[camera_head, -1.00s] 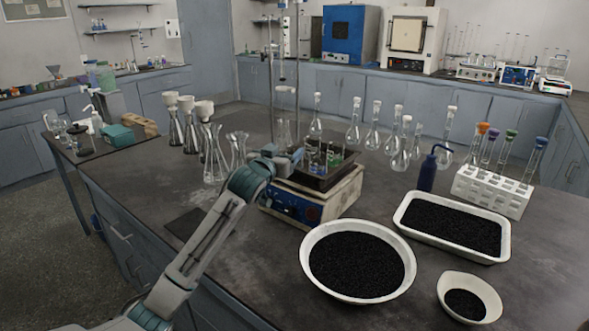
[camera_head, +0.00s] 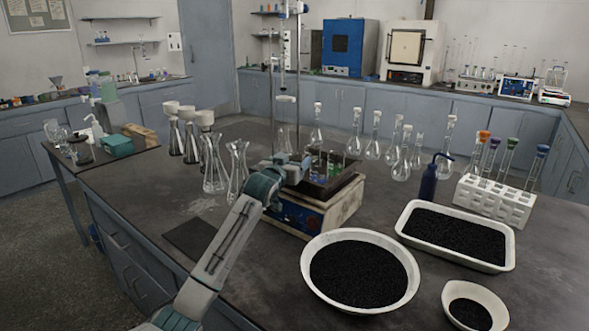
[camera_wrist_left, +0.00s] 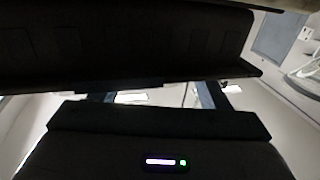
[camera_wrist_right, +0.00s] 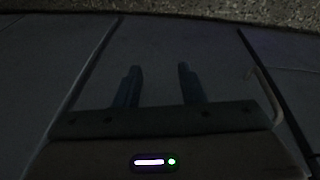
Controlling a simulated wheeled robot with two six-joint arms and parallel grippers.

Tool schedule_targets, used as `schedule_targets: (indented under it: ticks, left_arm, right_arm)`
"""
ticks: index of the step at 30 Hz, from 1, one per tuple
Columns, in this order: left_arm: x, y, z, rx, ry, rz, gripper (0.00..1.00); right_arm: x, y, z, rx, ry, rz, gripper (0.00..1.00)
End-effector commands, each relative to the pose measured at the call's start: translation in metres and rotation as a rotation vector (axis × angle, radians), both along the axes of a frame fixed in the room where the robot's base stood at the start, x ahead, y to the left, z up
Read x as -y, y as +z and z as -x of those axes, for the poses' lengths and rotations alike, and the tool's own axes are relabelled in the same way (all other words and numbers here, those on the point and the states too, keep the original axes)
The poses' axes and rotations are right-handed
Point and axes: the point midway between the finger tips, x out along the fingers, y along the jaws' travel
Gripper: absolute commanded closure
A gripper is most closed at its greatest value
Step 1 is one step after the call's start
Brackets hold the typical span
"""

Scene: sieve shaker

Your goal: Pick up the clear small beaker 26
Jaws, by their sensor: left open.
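My left gripper (camera_head: 294,164) is at the left side of the shaker's dark tray (camera_head: 338,184), partly hidden against it. In the left wrist view its two fingers (camera_wrist_left: 160,94) stand well apart, with nothing visible held between them. A dark slab-like edge (camera_wrist_left: 130,45) fills the upper part of that view. Several small glass vessels (camera_head: 325,165) with green and purple spots stand on the tray. I cannot tell which vessel is beaker 26. My right gripper (camera_wrist_right: 160,85) is open and empty in front of dark grey panels.
Tall clear flasks (camera_head: 214,170) stand left of the shaker (camera_head: 300,215). Stoppered flasks (camera_head: 374,135) are behind it. A white bowl (camera_head: 313,287) of black grains, a white tray (camera_head: 405,238) and a blue wash bottle (camera_head: 428,184) are at right. The front-left bench is mostly clear.

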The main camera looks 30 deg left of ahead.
Motion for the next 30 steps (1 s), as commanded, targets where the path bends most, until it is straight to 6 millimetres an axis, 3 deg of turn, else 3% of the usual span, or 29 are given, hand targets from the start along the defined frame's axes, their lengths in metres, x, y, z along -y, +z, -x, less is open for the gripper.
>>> schedule_targets:
  ticks: [3,9,18,26,30]
  left_arm:
    - [-0.005,0.001,-0.017,0.0,0.001,0.004,0.3]
    - [-0.009,0.0,-0.038,-0.001,0.0,0.002,0.3]
    - [-0.01,-0.001,-0.041,0.0,0.0,0.0,0.3]
    - [-0.01,-0.001,-0.041,-0.001,0.0,0.0,0.8]
    - [-0.01,-0.001,-0.041,0.0,0.0,0.0,0.8]
  right_arm:
    - [0.001,-0.015,0.003,-0.015,-0.004,-0.003,0.64]
    - [0.002,-0.025,0.006,-0.02,-0.005,-0.003,0.64]
    - [0.002,-0.027,0.006,-0.02,-0.005,-0.003,0.64]
    - [0.002,-0.027,0.006,-0.021,-0.005,-0.002,0.64]
    - [0.002,-0.027,0.006,-0.021,-0.005,-0.002,0.64]
